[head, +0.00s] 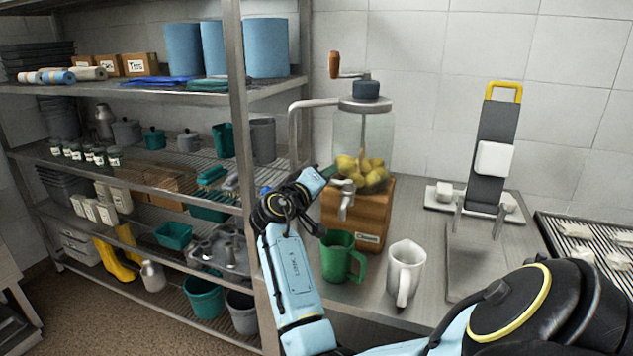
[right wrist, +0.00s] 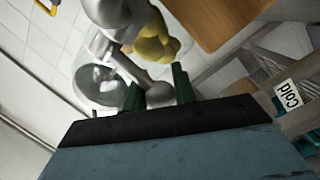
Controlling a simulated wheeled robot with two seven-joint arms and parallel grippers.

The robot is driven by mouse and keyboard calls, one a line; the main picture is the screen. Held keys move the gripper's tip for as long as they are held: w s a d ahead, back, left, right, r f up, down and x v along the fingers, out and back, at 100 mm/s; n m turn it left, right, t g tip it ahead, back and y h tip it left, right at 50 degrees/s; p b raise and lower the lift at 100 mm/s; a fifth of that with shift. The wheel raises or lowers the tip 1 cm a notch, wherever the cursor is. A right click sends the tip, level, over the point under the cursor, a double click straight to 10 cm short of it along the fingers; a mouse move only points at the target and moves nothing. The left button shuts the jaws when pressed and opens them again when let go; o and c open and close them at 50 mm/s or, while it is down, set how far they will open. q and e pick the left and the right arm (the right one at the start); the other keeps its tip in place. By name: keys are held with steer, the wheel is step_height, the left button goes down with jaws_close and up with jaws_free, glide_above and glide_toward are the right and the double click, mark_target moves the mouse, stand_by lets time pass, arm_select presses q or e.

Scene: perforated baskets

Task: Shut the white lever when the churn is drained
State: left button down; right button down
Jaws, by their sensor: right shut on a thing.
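The glass churn (head: 362,135) stands on a wooden block (head: 375,215) on the steel counter, with yellow lumps (head: 365,172) at its bottom. I make out no liquid level in it. A metal tap (head: 345,207) sticks out at its front, with a pale lever (head: 342,183) on top. My right gripper (head: 328,174) is at the tap. In the right wrist view its green fingers (right wrist: 158,88) are closed around the pale lever (right wrist: 158,96). A green jug (head: 341,262) stands below the tap. My left gripper is out of view.
A white jug (head: 405,268) stands right of the green jug. A loaded wire shelf (head: 240,130) stands close on the left.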

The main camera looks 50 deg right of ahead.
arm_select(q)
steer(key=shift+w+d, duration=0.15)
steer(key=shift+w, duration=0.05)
arm_select(e)
steer(key=shift+f, duration=0.1)
steer(key=c, duration=1.5)
jaws_free()
steer(key=o, duration=0.3)
steer(key=shift+d, duration=0.1)
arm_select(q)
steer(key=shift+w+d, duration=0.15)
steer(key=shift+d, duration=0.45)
arm_select(e)
steer(key=shift+o, duration=0.3)
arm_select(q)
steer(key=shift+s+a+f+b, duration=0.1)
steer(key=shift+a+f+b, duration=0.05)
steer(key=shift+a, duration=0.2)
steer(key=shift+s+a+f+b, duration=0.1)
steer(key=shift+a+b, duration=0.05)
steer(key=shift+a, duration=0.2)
arm_select(e)
steer(key=s+a, duration=0.1)
steer(key=a, duration=1.2)
steer(key=shift+s+a, duration=0.15)
steer(key=shift+a, duration=0.05)
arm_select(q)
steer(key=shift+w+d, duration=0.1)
